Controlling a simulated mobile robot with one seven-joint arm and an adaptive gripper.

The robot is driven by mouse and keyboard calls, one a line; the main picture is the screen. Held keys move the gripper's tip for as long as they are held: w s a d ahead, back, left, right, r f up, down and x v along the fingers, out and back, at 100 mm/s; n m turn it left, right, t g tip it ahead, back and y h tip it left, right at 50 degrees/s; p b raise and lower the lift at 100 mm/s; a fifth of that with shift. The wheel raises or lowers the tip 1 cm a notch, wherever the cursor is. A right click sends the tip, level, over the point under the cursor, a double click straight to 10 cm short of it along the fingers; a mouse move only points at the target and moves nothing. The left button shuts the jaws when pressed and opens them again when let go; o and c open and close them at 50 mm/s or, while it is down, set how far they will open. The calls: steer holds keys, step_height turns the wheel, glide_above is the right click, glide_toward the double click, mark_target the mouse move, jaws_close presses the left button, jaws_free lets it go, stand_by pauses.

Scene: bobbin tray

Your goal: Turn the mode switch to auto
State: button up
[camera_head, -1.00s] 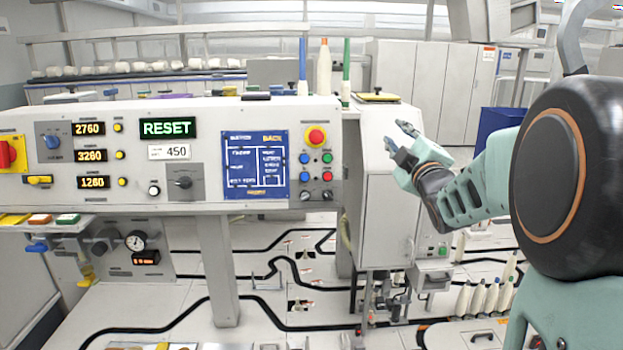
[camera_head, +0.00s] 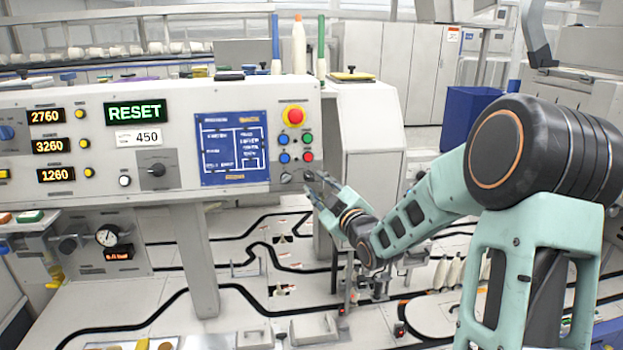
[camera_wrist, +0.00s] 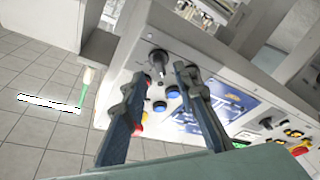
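Two small dark rotary knobs sit below the coloured buttons at the panel's lower right. The left knob (camera_head: 286,178) shows in the head view; my gripper (camera_head: 313,182) covers the place of the right one. In the wrist view a dark knob (camera_wrist: 158,58) stands beyond and between the tips of my open, empty gripper (camera_wrist: 158,72). I cannot tell whether the fingers touch it. A larger black selector (camera_head: 157,170) on a grey plate lies farther left on the panel. No label saying auto is readable, so I cannot tell which is the mode switch.
A red emergency button (camera_head: 295,115) on yellow, with blue, green and red buttons below it, is close above my gripper. The blue screen (camera_head: 232,148) lies left of it. A white cabinet (camera_head: 365,150) stands behind my arm.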

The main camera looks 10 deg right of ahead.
mark_target(310, 179)
steer(key=shift+x, duration=2)
jaws_close()
